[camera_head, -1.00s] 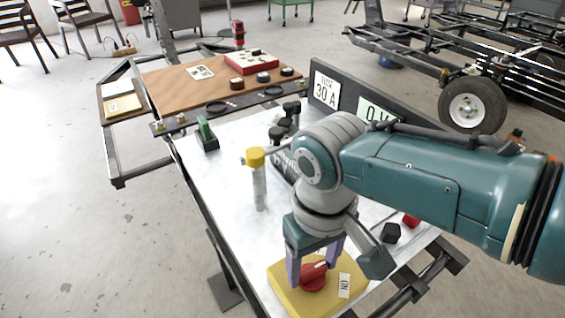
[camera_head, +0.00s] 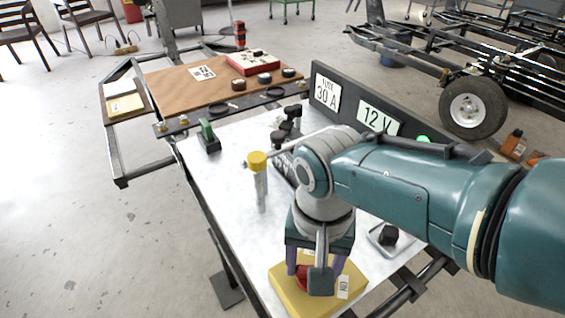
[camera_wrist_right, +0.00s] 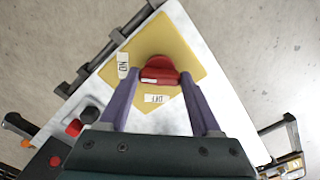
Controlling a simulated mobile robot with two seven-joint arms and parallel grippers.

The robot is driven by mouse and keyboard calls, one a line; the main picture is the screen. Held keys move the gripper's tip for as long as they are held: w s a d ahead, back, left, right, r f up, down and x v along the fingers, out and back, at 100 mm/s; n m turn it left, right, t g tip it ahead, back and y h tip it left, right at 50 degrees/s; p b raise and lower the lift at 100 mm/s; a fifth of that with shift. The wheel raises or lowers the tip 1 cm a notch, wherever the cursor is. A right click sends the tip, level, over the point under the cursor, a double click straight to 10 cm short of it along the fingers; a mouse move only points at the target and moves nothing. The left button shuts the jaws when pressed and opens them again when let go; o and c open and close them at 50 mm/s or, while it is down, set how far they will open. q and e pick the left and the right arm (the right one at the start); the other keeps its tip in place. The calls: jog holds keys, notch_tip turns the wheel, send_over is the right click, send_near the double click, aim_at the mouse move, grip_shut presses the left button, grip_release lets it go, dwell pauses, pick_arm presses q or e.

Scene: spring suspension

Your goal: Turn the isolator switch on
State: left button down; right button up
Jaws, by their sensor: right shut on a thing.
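The isolator switch is a yellow box (camera_head: 290,296) at the near end of the white tabletop, with a red rotary knob (camera_head: 302,279) on top. My right gripper (camera_wrist_right: 161,77) points down at it, shut on the red knob (camera_wrist_right: 159,70), one purple finger on each side. In the right wrist view, the ON label (camera_wrist_right: 123,66) is left of the knob and the OFF label (camera_wrist_right: 156,99) is below it. The knob's bar lies roughly across the picture, in line with ON. In the head view my wrist partly hides the knob. My left gripper is not in view.
A dark panel (camera_head: 340,82) at the back carries a "12 V" display (camera_head: 377,118) and a lit green lamp (camera_head: 424,139). A yellow-capped cylinder (camera_head: 259,180) stands left of my wrist. A black knob-like part (camera_head: 388,235) sits in a tray at right.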

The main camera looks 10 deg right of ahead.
dwell(0.5)
jog(key=o, duration=1.4)
notch_tip(320, 180, up, 10)
jog(key=p, duration=0.7)
jog(key=shift+p, duration=0.3)
